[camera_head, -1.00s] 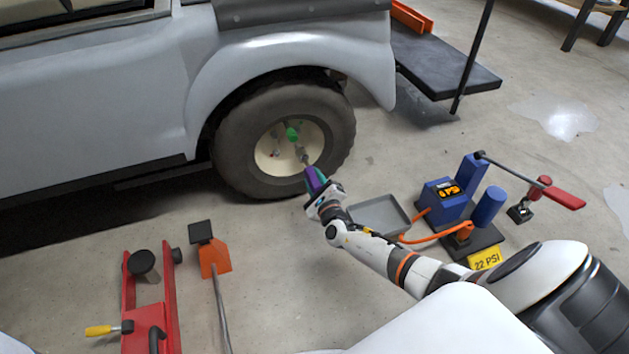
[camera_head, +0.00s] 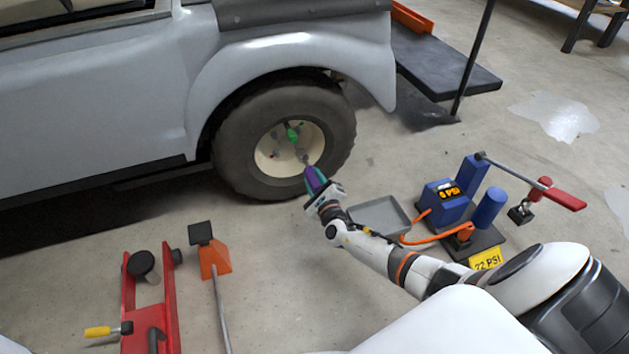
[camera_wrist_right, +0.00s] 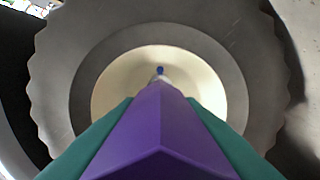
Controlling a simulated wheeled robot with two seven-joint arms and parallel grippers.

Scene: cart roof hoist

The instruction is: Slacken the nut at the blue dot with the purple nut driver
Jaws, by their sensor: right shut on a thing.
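The purple nut driver (camera_head: 314,180) is in my right gripper (camera_head: 318,184), which is shut on it. The driver points at the cream hub (camera_head: 270,158) of the cart's wheel, and its grey tip end lies over the hub's lower right part. In the right wrist view the purple driver (camera_wrist_right: 160,130) runs away from me between the green fingers (camera_wrist_right: 160,150). My left gripper is out of view.
The tyre (camera_head: 236,150) sits under the cart's fender (camera_head: 290,50). A grey tray (camera_head: 380,216) and a blue pump (camera_head: 440,200) with an orange hose stand right of my forearm. A red floor jack (camera_head: 135,310) and an orange stand (camera_head: 214,258) are at lower left.

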